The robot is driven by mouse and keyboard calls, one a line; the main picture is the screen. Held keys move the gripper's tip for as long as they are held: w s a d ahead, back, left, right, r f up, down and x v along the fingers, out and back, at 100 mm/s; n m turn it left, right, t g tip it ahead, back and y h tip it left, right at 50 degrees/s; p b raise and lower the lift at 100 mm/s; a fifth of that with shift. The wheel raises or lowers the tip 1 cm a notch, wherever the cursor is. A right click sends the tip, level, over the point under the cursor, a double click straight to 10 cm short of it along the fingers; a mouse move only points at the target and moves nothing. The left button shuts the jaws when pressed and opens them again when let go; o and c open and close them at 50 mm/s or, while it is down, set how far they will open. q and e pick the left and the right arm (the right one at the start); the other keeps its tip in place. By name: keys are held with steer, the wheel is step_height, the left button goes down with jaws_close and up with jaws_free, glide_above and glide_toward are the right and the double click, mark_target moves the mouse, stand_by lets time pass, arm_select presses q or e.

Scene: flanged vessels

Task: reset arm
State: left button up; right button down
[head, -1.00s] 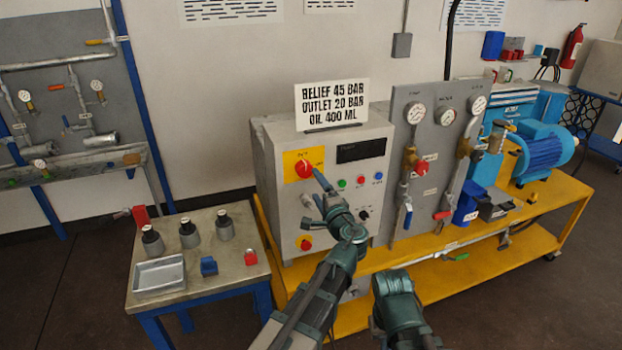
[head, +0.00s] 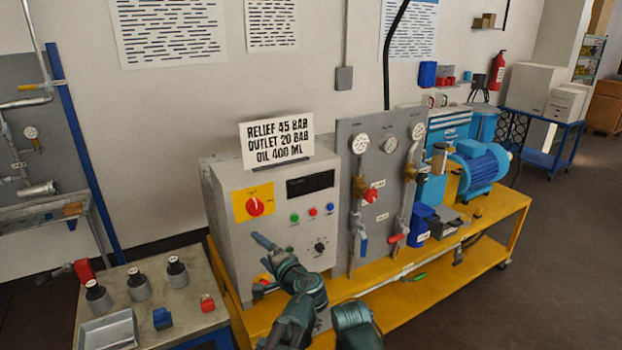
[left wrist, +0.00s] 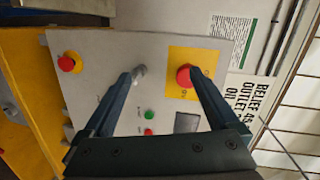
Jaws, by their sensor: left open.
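My left gripper (head: 258,262) is open and empty in front of the grey control cabinet (head: 222,190), below its red rotary knob (head: 255,206) on a yellow plate. In the left wrist view the two fingers of my left gripper (left wrist: 161,76) are spread apart, facing the panel. The red knob (left wrist: 185,76) appears beside the right finger, and a grey knob (left wrist: 139,72) beside the left finger; I cannot tell how far the fingers are from them. Part of my right arm shows at the bottom of the head view, but its gripper does not.
A red emergency button (left wrist: 66,63) is low on the panel. A sign (head: 276,140) stands on the cabinet. A gauge panel (head: 345,190) and a blue motor (head: 480,165) share the yellow bench (head: 425,280). A small table (head: 195,315) with dark-capped vessels and a tray is at left.

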arm_select(q)
steer(key=s+a+f+n+g+h, duration=0.3)
steer(key=s+f+n+g+h, duration=0.35)
steer(key=s+f+g, duration=0.6)
steer(key=s+d+f+m+h, duration=0.1)
steer(key=s+d+f, duration=0.1)
steer(key=s+d, duration=0.3)
steer(key=s+d+f+m+h, duration=0.1)
steer(key=s+d+f, duration=0.2)
steer(key=d, duration=0.7)
steer(key=shift+s+d+f, duration=0.15)
steer(key=shift+s+f, duration=0.1)
steer(key=shift+s, duration=1)
steer(key=shift+h, duration=0.25)
